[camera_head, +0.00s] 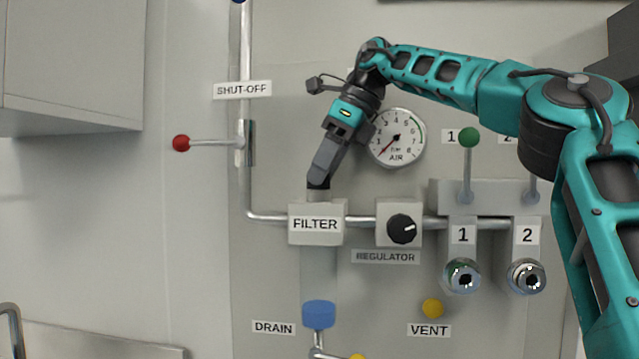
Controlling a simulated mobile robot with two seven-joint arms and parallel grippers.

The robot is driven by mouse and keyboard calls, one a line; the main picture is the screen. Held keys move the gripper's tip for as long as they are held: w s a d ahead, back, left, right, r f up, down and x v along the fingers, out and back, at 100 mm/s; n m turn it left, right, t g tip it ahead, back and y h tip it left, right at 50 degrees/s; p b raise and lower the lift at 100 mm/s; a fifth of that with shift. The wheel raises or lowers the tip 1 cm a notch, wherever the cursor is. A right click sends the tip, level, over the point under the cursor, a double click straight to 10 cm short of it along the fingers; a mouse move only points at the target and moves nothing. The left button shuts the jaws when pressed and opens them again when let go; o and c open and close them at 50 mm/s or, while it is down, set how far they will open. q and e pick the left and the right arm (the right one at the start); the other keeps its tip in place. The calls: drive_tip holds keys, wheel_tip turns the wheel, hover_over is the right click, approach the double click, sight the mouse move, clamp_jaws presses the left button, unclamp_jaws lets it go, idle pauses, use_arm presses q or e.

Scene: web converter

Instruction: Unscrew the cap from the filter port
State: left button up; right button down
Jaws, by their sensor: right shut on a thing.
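The filter block (316,239) is a pale box with a FILTER label, fixed to the wall panel in the middle of the view. My right gripper (318,184) reaches down from the upper right to the top of this block. Its fingers are shut on the dark cap (318,184) at the filter port, directly above a short pale neck (318,195). The fingers hide most of the cap, and I cannot tell whether its thread is engaged. My left gripper is not in view.
A pressure gauge (397,137) sits close to my right gripper. The regulator knob (402,228) is right of the filter. A red-ended shut-off lever (182,143) sticks out left. A blue drain part (319,314) is below. A cabinet (70,60) hangs upper left.

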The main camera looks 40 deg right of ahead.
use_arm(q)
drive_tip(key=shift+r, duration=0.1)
use_arm(e)
drive_tip(key=shift+s+a+r, duration=0.15)
drive_tip(key=shift+r, duration=0.2)
